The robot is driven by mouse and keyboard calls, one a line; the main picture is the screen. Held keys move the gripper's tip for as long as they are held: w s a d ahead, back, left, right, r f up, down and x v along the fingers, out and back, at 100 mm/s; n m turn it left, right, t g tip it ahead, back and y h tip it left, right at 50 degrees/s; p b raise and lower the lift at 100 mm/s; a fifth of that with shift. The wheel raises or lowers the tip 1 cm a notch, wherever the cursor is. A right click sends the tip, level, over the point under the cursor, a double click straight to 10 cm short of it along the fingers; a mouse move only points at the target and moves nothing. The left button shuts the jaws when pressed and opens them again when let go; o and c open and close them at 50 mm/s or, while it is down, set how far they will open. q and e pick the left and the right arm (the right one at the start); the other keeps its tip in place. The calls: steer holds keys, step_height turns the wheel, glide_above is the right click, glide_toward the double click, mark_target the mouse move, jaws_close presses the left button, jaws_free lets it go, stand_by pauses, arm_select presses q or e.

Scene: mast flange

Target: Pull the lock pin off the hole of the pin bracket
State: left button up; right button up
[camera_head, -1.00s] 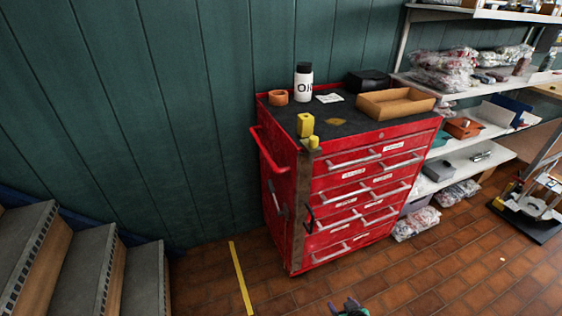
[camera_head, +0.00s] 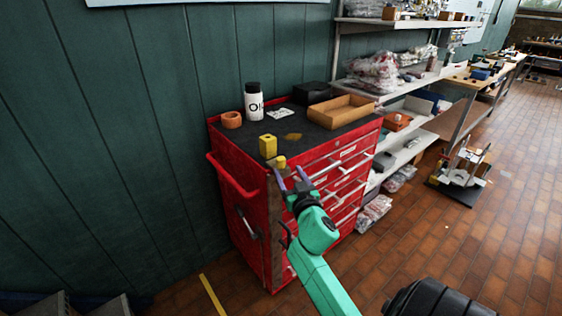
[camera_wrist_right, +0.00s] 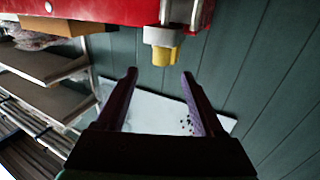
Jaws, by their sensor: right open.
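A yellow knob-like piece, seemingly the lock pin (camera_head: 281,161), stands at the front left corner of the red tool chest. In the right wrist view the yellow pin (camera_wrist_right: 165,56) sits in a pale grey bracket (camera_wrist_right: 161,36) fixed to the chest. My right gripper (camera_head: 289,177) is open and empty just in front of that corner, its purple fingers apart. In the right wrist view its fingertips (camera_wrist_right: 160,75) point at the pin, which lies beyond them, roughly between. The hole itself is hidden. My left gripper is not in view.
On the red tool chest (camera_head: 243,172) stand a yellow block (camera_head: 268,146), a white bottle (camera_head: 254,106), an orange ring (camera_head: 231,120) and a cardboard tray (camera_head: 341,111). A green wall is behind. Shelves (camera_head: 408,151) stand to the right. Brick floor is open in front.

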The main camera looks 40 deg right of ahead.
mark_target(282, 162)
steer(key=x, duration=0.8)
steer(key=shift+w+a, duration=0.1)
jaws_close()
